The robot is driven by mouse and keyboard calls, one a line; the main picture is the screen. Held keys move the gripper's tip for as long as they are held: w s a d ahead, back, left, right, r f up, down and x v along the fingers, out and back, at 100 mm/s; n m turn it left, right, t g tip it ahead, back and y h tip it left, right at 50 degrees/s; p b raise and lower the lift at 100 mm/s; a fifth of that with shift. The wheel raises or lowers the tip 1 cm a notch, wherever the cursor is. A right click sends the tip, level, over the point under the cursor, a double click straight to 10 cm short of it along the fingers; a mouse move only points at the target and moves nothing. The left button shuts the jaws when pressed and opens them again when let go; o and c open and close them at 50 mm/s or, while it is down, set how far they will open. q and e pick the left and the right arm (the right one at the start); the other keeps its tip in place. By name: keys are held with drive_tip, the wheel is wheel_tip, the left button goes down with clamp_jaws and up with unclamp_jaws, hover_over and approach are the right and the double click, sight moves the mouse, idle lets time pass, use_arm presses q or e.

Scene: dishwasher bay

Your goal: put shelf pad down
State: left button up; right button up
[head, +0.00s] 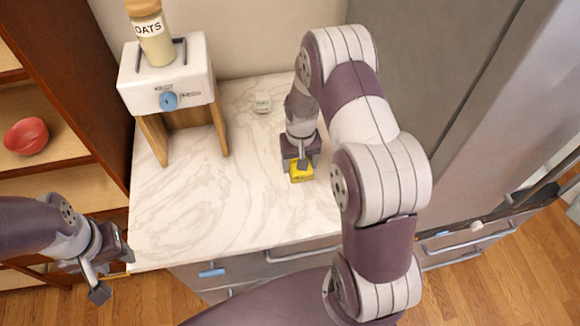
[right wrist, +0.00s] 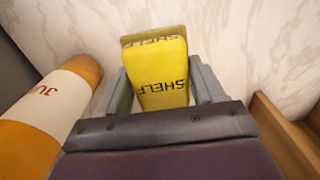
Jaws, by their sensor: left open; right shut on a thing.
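The yellow shelf pad (head: 302,175) is in my right gripper (head: 300,168) over the right part of the marble counter (head: 230,215). In the right wrist view the pad (right wrist: 160,75) shows the word SHELF on two faces, and the fingers of the right gripper (right wrist: 162,92) are shut on its sides. I cannot tell whether the pad touches the counter. My left gripper (head: 114,275) is open and empty, off the counter's front left corner.
A white toaster (head: 135,95) on a wooden stand (head: 152,138) carries an oats jar (head: 152,40). An orange-and-white juice container (right wrist: 45,115) is beside the right gripper. A red bowl (head: 26,136) sits on the left shelf. The counter's front middle is clear.

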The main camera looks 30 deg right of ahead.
drive_tip(key=p, duration=0.2)
hover_over(301, 189)
drive_tip(key=f, duration=0.5)
drive_tip(key=shift+s+d+f, duration=0.15)
drive_tip(key=shift+s+f, duration=0.15)
drive_tip(key=shift+w+f, duration=0.3)
drive_tip(key=shift+f, duration=0.3)
drive_tip(key=shift+w+f, duration=0.3)
drive_tip(key=shift+f, duration=0.3)
drive_tip(key=shift+w+f, duration=0.1)
drive_tip(key=shift+w, duration=0.05)
drive_tip(key=shift+s, duration=0.45)
drive_tip(key=o, duration=0.9)
drive_tip(key=shift+o, duration=0.5)
drive_tip(key=shift+w, duration=0.1)
use_arm(q)
drive_tip(key=s+r, duration=0.2)
drive_tip(key=shift+r, duration=0.4)
